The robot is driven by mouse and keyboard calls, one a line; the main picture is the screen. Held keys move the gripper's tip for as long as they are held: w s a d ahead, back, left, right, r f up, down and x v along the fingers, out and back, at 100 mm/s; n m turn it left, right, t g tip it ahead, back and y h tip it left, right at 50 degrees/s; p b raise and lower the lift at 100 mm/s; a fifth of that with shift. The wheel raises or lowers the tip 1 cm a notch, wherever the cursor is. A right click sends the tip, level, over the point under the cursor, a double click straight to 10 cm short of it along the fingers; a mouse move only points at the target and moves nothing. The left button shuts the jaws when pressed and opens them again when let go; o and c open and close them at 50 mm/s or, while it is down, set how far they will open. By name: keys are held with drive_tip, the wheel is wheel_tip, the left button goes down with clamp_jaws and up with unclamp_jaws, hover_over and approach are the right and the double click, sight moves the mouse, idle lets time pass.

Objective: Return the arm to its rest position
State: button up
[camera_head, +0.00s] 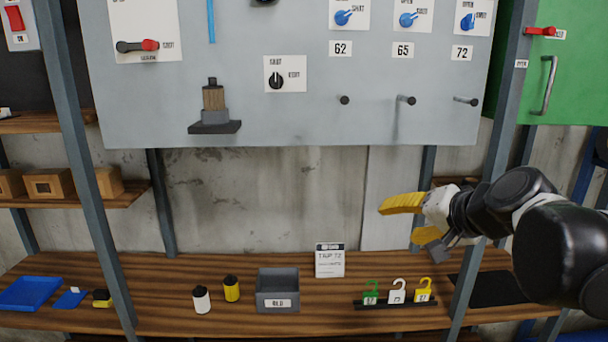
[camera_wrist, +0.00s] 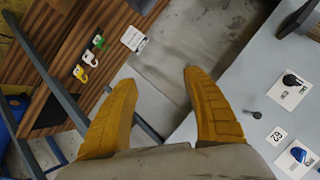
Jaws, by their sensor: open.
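My gripper (camera_head: 408,219) has yellow fingers and hangs in the air at the right, in front of the concrete wall and above the wooden bench (camera_head: 200,270). Its fingers are apart with nothing between them. In the wrist view my gripper (camera_wrist: 163,95) also shows open and empty, with the wall and bench behind. My black arm comes in from the right edge of the head view.
A grey panel (camera_head: 230,60) with switches and pegs stands above. A metal post (camera_head: 485,190) stands near my arm. A green cabinet (camera_head: 575,75) is at right.

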drive_tip(key=s+f+n+g+h+b, duration=0.1)
drive_tip(key=s+f+b, duration=0.4)
drive_tip(key=f, duration=0.7)
drive_tip(key=s+f+n+g+h+b, duration=0.1)
drive_tip(key=s+f+n+b, duration=0.2)
drive_tip(key=s+f+b, duration=0.2)
drive_tip(key=s+f+n+g+h+b, duration=0.1)
drive_tip(key=s+f+b, duration=0.4)
drive_tip(key=f, duration=1.4)
drive_tip(key=s+n+g, duration=0.1)
drive_tip(key=s, duration=0.3)
drive_tip(key=shift+s+a+h, duration=0.2)
drive_tip(key=shift+h, duration=0.2)
